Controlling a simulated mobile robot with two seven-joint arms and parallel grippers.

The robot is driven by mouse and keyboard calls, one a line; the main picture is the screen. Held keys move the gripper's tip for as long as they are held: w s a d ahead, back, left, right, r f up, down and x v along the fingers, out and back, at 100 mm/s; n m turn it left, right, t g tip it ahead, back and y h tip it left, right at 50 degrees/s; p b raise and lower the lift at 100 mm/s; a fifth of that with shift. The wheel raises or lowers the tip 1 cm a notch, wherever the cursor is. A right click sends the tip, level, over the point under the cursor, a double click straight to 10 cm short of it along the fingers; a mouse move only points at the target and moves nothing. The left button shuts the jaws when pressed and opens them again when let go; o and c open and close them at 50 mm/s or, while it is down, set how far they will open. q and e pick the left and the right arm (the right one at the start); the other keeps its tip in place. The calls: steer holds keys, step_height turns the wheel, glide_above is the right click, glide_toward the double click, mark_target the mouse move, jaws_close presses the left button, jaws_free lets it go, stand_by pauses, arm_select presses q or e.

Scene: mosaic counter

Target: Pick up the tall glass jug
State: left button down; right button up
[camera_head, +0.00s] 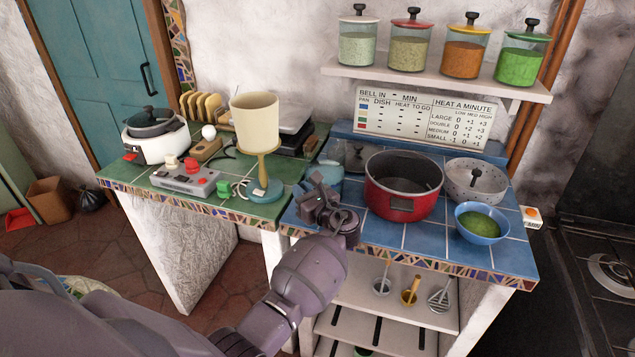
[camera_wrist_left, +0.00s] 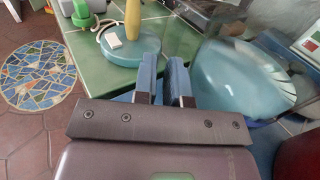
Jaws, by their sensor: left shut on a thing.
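The tall glass jug (camera_head: 330,173) stands at the left end of the blue-tiled counter, with a bluish lower part and clear glass above. In the head view it is partly hidden behind my left gripper (camera_head: 317,182). In the left wrist view the jug (camera_wrist_left: 240,82) fills the upper right, just right of the fingers. My left gripper (camera_wrist_left: 164,70) has its two blue-grey fingers close together at the jug's left side, shut on a thin part of it. The exact part in the grip is hard to see. My right gripper is not in view.
A red pot (camera_head: 402,205), a colander (camera_head: 475,180) and a blue bowl (camera_head: 482,224) stand right of the jug. A cream lamp (camera_head: 256,125) stands close by on the left on the green-tiled counter (camera_head: 145,183). A shelf with jars (camera_head: 430,78) hangs above.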

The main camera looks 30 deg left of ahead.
arm_select(q)
steer(key=shift+r, duration=0.35)
step_height(320, 180, up, 20)
steer(key=p, duration=0.2)
steer(key=shift+f+p, duration=0.15)
steer(key=shift+p, duration=0.2)
steer(key=c, duration=1.7)
jaws_free()
jaws_close()
